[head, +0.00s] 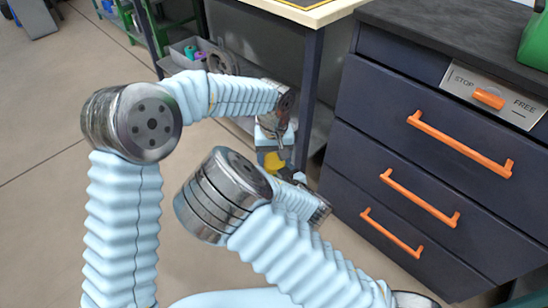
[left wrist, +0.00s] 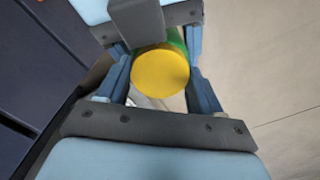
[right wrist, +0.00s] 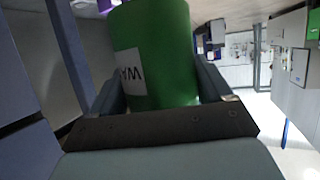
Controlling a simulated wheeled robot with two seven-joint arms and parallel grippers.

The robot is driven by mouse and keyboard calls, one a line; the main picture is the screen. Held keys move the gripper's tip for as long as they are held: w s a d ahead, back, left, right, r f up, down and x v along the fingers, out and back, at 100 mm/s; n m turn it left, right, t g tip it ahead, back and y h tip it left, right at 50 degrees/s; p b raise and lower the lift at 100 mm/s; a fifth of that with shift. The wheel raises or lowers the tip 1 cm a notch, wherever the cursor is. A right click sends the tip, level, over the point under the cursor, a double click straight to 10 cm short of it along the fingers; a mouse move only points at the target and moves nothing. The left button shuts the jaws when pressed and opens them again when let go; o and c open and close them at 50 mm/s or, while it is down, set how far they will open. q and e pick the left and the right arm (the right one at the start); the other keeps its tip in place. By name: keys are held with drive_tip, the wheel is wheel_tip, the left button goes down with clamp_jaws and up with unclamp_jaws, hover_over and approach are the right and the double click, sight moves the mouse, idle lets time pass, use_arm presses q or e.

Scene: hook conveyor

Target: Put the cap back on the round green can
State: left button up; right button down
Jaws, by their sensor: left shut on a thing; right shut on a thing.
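The yellow cap (left wrist: 160,72) faces the camera in the left wrist view, between the fingers of my left gripper (left wrist: 158,80). It also shows in the head view (head: 273,161), just below my left gripper (head: 275,140). The green can (left wrist: 177,40) is right behind the cap, in line with it. Whether the cap is fully seated on the can cannot be told. In the right wrist view the can (right wrist: 160,45), with an upside-down white label, is between the fingers of my right gripper (right wrist: 160,90), which is shut on it. My right arm partly hides this gripper in the head view.
A dark drawer cabinet (head: 400,185) with orange handles stands close on the right. A STOP/FREE panel (head: 490,95) with an orange knob is on its upper front. A light-topped table (head: 315,14) with a dark leg is behind my grippers. Open floor lies to the left.

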use_arm(q)
drive_tip(key=m, duration=0.2)
drive_tip(key=shift+m, duration=0.4)
drive_tip(key=o, duration=1.2)
drive_tip(key=shift+r, duration=0.15)
drive_tip(key=shift+r, duration=2.15)
drive_tip(key=shift+c, duration=0.5)
